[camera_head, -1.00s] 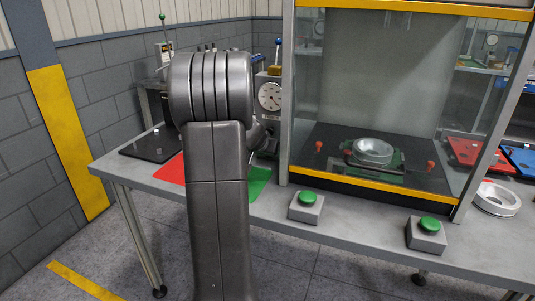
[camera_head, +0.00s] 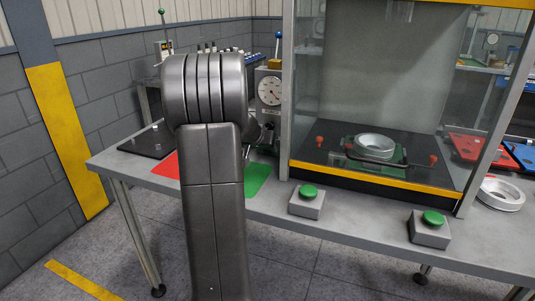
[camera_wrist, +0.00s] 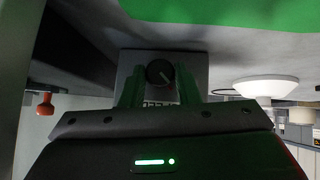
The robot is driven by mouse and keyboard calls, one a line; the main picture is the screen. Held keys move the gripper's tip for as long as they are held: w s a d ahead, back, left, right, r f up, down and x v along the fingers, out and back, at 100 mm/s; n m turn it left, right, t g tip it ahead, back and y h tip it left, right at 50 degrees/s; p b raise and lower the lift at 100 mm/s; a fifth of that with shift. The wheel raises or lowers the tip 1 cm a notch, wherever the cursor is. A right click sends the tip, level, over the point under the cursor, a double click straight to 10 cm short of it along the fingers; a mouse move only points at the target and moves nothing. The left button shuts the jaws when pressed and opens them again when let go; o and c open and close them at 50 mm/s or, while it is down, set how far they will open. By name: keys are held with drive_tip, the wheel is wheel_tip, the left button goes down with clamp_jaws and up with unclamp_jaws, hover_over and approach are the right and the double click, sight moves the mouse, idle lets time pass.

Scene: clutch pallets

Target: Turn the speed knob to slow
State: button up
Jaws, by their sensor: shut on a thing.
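The speed knob (camera_wrist: 159,71) is a dark round knob with a pale pointer line on a grey panel (camera_wrist: 195,67) in the wrist view. The line points toward the lower right of that picture. My gripper (camera_wrist: 159,88) has its two green fingers on either side of the knob and is shut on it. Markings beside the knob are partly covered and too small to read. In the head view my arm hides the knob and most of the gripper, beside the grey machine with a white dial (camera_head: 270,90).
A glass-walled press cabinet (camera_head: 375,185) stands to the right, holding a metal ring (camera_head: 374,147). Two green push buttons (camera_head: 308,192) (camera_head: 433,218) sit along the bench's front edge. A red mat (camera_head: 166,167) and a green mat (camera_head: 257,178) lie near my arm.

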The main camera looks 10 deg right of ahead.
drive_tip(key=h+b, duration=0.1)
drive_tip(key=f+n+h+b, duration=0.1)
drive_tip(key=b, duration=0.1)
drive_tip(key=shift+w+a+g, duration=0.15)
drive_tip(key=shift+a+g, duration=0.1)
drive_tip(key=shift+g, duration=0.15)
drive_tip(key=n+g+h+b, duration=0.1)
drive_tip(key=b, duration=0.2)
drive_tip(key=shift+a+h, duration=0.1)
drive_tip(key=shift+h, duration=0.3)
drive_tip(key=n+h+b, duration=0.1)
drive_tip(key=n+g+h+b, duration=0.1)
drive_tip(key=h+b, duration=0.1)
drive_tip(key=shift+w+a+n+h, duration=0.1)
drive_tip(key=shift+w+n+h, duration=0.05)
drive_tip(key=shift+n+h, duration=0.15)
drive_tip(key=shift+r, duration=0.1)
drive_tip(key=o, duration=0.9)
drive_tip(key=shift+o, duration=0.2)
drive_tip(key=p+v, duration=0.1)
drive_tip(key=v, duration=1.3)
drive_tip(key=shift+w+p, duration=0.1)
drive_tip(key=shift+p, duration=0.25)
